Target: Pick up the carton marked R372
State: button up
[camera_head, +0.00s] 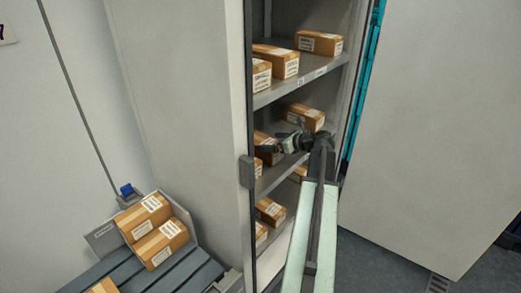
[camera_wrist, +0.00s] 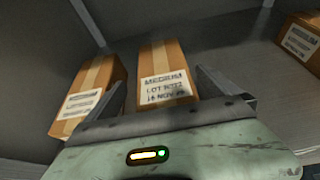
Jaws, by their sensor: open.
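In the wrist view, a brown carton (camera_wrist: 164,70) with a white label stands on a grey shelf directly in front of my gripper (camera_wrist: 160,88). Its label reads MEDIUM, a lot line that looks like R372, and a November date. My gripper is open, with one finger on each side of this carton. A second carton (camera_wrist: 90,92) stands close on the left, its lot line too blurred to read. In the head view, my gripper (camera_head: 284,145) reaches into the cabinet at the middle shelf, beside a partly hidden carton (camera_head: 265,143). I cannot read labels there.
Another carton (camera_wrist: 302,42) stands to the right on the same shelf. The cabinet's shelves above (camera_head: 300,82) and below hold more cartons. The cabinet door edge (camera_head: 247,172) is left of my arm. More cartons (camera_head: 160,244) lie on a slatted conveyor at lower left.

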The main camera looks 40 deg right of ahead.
aim_at(265, 141)
jog(key=b+x, duration=0.1)
jog(key=x, duration=0.1)
jog(key=b+x, duration=0.1)
jog(key=x, duration=0.1)
jog(key=shift+w+d+f, duration=0.15)
jog(key=shift+w+f, duration=0.1)
jog(key=shift+f, duration=0.2)
jog(key=shift+w, duration=0.3)
jog(key=c, duration=2)
